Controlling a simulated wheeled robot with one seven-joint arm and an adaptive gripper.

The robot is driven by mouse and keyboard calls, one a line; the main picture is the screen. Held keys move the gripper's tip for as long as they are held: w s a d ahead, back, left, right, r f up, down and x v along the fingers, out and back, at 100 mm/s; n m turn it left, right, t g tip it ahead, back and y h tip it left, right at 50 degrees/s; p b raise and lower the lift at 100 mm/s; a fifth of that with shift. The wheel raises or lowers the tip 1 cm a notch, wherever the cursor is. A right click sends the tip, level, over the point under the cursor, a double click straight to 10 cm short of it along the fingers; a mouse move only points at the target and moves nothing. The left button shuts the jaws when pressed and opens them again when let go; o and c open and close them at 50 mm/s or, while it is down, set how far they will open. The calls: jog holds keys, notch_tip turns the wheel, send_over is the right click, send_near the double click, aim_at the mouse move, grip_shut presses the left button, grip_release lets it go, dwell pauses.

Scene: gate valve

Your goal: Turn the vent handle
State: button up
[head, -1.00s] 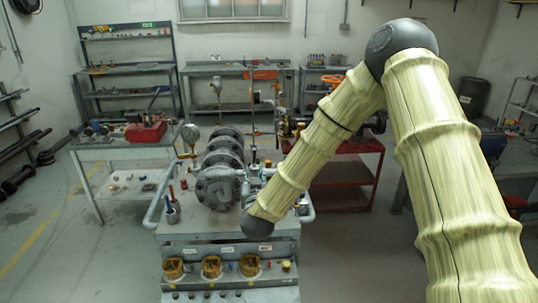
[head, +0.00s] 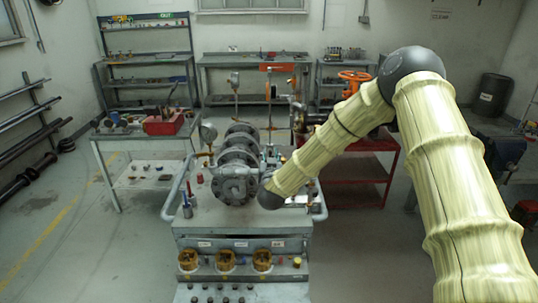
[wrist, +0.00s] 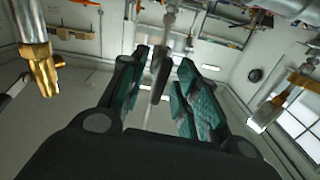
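The valve rig, a grey flanged body (head: 236,180), stands on a grey cart in the head view. My arm reaches over the rig's right side, and my gripper is hidden there. In the wrist view my gripper (wrist: 164,82) is open, with teal pads on both fingers. A thin grey stem with a dark, flat, lever-like end (wrist: 158,78) hangs in the gap between the fingers. It may be the vent handle, but I cannot tell for sure. No clear contact with either pad shows.
A brass fitting (wrist: 42,72) on a grey pipe is at the left of the wrist view. Another metal fitting (wrist: 285,98) is at the right. A red cart (head: 352,172) is behind my arm.

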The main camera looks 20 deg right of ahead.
jog(key=shift+w, duration=0.1)
jog(key=shift+c, duration=0.3)
grip_shut()
